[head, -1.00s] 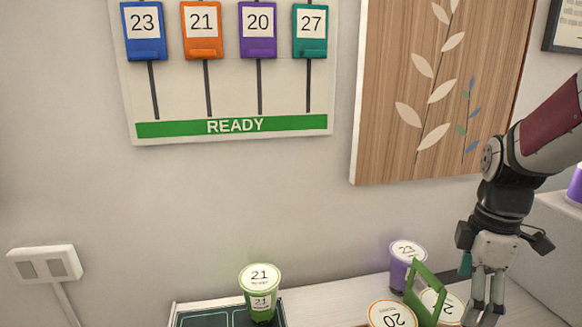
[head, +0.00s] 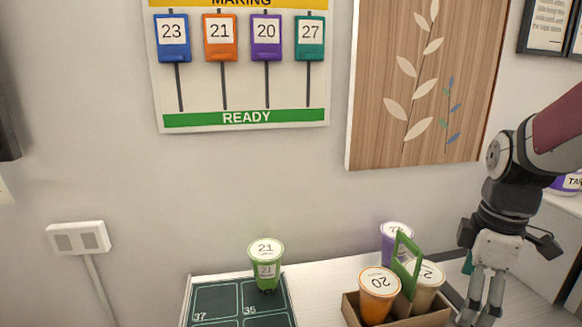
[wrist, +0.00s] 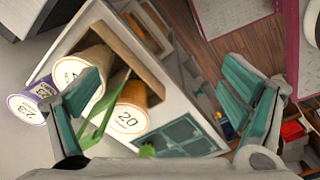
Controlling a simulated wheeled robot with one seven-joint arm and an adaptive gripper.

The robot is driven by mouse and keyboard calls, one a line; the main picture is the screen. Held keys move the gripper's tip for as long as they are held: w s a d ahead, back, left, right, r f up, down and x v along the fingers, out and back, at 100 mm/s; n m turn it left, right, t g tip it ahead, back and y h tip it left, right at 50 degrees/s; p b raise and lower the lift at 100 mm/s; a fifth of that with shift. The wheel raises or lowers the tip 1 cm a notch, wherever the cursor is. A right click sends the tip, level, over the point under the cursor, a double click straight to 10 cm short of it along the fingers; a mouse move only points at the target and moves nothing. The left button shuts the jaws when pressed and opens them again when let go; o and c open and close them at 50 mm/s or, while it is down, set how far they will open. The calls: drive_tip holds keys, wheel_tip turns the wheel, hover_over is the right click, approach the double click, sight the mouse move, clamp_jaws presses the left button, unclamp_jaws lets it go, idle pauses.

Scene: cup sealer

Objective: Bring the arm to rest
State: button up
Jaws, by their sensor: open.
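My gripper (head: 484,300) is at the right of the head view, pointing down beside the cup carrier. Its fingers are apart with nothing between them. In the wrist view the two teal-padded fingers of my gripper (wrist: 165,115) are spread wide. My arm comes in from the upper right of the head view. The cardboard carrier (head: 352,308) with a green handle (head: 404,262) holds an orange cup marked 20 (head: 379,290) and a tan cup (head: 428,283). A purple cup (head: 395,238) stands behind the carrier.
A green cup marked 21 (head: 266,265) stands on the dark numbered tray (head: 215,300) at left. A board (head: 240,80) with several coloured tags hangs on the wall beside a wood panel (head: 420,80). A white box-like unit (head: 545,245) is at the right.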

drive_tip(key=s+a+r+m+t, duration=0.5)
drive_tip(key=s+a+r+m, duration=0.3)
drive_tip(key=s+a+m, duration=0.2)
drive_tip(key=shift+s+a+r+m, duration=0.4)
drive_tip(key=shift+s+m, duration=0.35)
drive_tip(key=shift+m, duration=0.45)
